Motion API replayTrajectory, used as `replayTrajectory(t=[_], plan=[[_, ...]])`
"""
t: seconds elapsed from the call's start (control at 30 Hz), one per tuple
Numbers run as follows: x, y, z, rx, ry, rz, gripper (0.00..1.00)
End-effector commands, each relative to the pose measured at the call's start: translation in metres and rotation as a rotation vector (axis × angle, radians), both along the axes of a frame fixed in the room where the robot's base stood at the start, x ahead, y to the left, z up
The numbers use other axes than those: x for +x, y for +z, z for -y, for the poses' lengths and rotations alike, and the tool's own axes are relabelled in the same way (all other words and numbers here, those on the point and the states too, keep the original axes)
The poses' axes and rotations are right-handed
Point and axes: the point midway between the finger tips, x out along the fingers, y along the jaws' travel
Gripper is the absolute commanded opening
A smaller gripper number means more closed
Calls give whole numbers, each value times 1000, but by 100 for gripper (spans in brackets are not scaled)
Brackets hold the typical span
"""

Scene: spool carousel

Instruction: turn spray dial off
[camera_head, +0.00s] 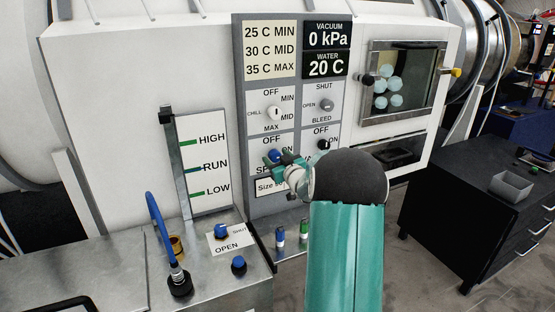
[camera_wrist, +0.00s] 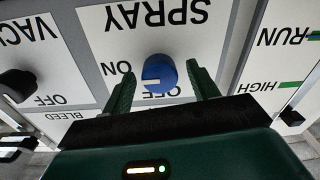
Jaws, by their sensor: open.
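The spray dial is a blue round knob (camera_wrist: 160,72) on a white panel, seen upside down in the wrist view. Its white pointer mark lies toward the ON label (camera_wrist: 117,68), with OFF (camera_wrist: 160,98) on the side nearer my palm. My gripper (camera_wrist: 160,80) is open, with one green finger on each side of the knob. Gaps show between the fingers and the knob, so it is not gripped. In the head view the blue knob (camera_head: 275,154) is partly hidden by my gripper (camera_head: 279,161), which also covers part of the SPRAY label.
The black vacuum dial (camera_head: 323,145) sits right of the spray dial, with the chill dial (camera_head: 274,113) and bleed dial (camera_head: 327,105) above. A level gauge (camera_head: 203,155) stands to the left. Blue shut/open knobs (camera_head: 222,231) are on the metal bench below.

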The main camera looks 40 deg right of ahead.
Motion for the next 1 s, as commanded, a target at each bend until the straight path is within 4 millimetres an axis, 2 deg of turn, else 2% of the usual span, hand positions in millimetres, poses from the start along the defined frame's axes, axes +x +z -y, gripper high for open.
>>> replayTrajectory(t=[0.03, 0.27, 0.67, 1.0], plan=[[-1, 0, 0, 0, 0, 0, 59], [-1, 0, 0, 0, 0, 0, 15], [0, 0, 0, -53, 1, -16, 15], [1, 1, -1, -271, 1, -79, 15]])
